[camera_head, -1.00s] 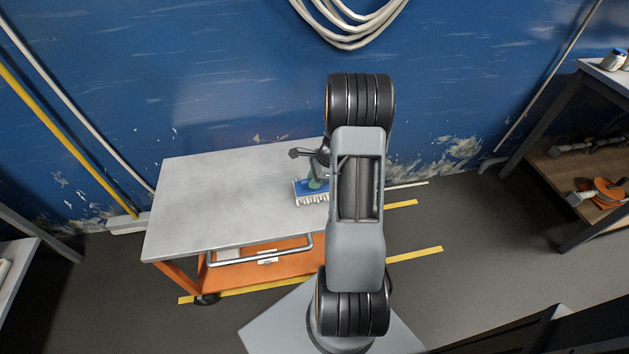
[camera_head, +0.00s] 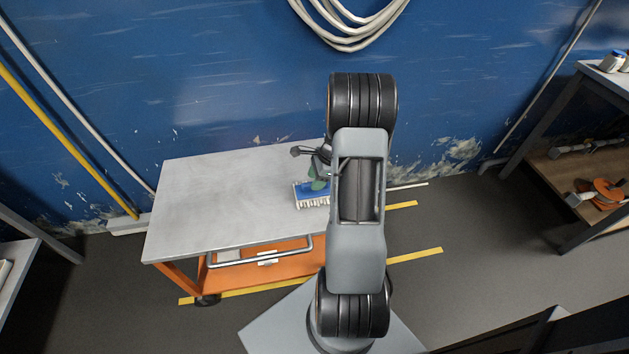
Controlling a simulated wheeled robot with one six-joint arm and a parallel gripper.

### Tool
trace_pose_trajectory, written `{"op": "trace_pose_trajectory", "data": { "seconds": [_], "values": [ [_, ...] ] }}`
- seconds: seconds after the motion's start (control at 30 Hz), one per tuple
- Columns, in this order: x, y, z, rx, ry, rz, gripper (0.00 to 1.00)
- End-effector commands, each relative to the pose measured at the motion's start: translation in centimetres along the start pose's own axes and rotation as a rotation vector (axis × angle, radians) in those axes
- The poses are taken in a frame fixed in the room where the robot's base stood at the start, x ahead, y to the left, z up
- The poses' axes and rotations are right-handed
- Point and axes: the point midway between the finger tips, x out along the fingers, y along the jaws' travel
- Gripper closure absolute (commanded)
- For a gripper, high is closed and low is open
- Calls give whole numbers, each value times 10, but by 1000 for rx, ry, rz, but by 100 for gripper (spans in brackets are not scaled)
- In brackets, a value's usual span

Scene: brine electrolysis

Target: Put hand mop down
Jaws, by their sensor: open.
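The hand mop (camera_head: 311,193) has a blue head with a white fringe and a green part on top. It is at the right end of the grey-topped cart (camera_head: 215,205), and its right side is hidden behind my arm. My gripper (camera_head: 303,151) shows only in part, as dark fingers just above and behind the mop head. It is open. Whether a finger still touches the mop cannot be told from this view.
The cart's top is bare to the left of the mop. A blue wall with coiled white hoses (camera_head: 348,25) stands behind the cart. A shelf unit (camera_head: 575,170) is at the right, and a pale table edge (camera_head: 18,265) is at the left.

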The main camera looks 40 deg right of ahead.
Motion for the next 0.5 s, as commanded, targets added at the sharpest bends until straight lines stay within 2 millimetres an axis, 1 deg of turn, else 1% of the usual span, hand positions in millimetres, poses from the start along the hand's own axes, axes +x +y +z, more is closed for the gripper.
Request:
{"op": "trace_pose_trajectory", "data": {
  "seconds": [0.03, 0.3, 0.5],
  "values": [
    [-13, -1, 1, -1, 2, -5, 56],
    [-66, -1, 0, 1, 2, -6, 56],
    [-93, 0, 0, 0, 2, -4, 56]
  ]
}}
